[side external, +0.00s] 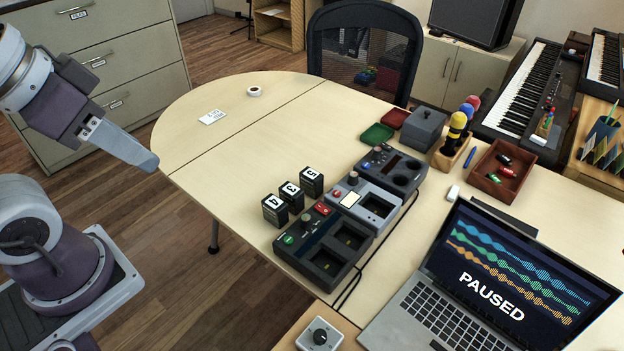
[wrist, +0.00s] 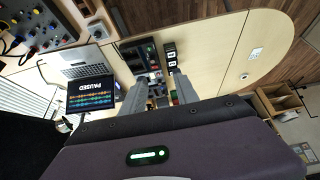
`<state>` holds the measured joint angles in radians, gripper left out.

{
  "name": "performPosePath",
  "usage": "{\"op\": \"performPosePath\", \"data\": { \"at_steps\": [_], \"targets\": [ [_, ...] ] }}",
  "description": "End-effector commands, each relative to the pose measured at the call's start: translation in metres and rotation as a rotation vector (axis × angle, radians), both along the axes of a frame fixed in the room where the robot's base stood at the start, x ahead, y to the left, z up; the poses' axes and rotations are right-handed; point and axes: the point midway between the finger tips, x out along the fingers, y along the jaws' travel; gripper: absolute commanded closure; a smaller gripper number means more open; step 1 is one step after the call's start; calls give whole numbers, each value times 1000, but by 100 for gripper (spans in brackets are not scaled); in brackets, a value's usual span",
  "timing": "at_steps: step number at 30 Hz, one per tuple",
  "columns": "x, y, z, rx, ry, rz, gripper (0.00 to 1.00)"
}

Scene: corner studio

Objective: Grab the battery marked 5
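Three black batteries with white number labels stand in a row on the table in the side view. The farthest appears marked 5 (side external: 312,181), the middle one appears marked 3 (side external: 292,196), and the nearest reads 4 (side external: 275,210). The batteries also show small in the wrist view (wrist: 170,54), where their numbers are unreadable. My gripper (side external: 153,164) is off the table's left edge, well apart from the batteries. In the wrist view my gripper (wrist: 155,80) has its two fingers spread with nothing held between them.
A charger dock with empty slots (side external: 322,246) stands right beside the batteries, with grey devices (side external: 364,205) behind it. A laptop (side external: 500,280) is at the front right.

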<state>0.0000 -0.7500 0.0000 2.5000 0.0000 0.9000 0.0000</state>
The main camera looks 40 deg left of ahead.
Motion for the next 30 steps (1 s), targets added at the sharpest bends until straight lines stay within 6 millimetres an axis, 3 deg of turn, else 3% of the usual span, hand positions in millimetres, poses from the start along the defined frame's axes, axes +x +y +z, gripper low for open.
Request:
{"op": "performPosePath", "data": {
  "at_steps": [14, 18, 26, 29, 30],
  "targets": [
    [0, 0, 0, 0, 0, 0, 64],
    [0, 0, 0, 0, 0, 0, 40],
    [0, 0, 0, -2, 1, 1, 40],
    [15, -3, 8, -62, 32, 47, 40],
    [30, -5, 14, -116, 61, 94, 40]
  ]
}}
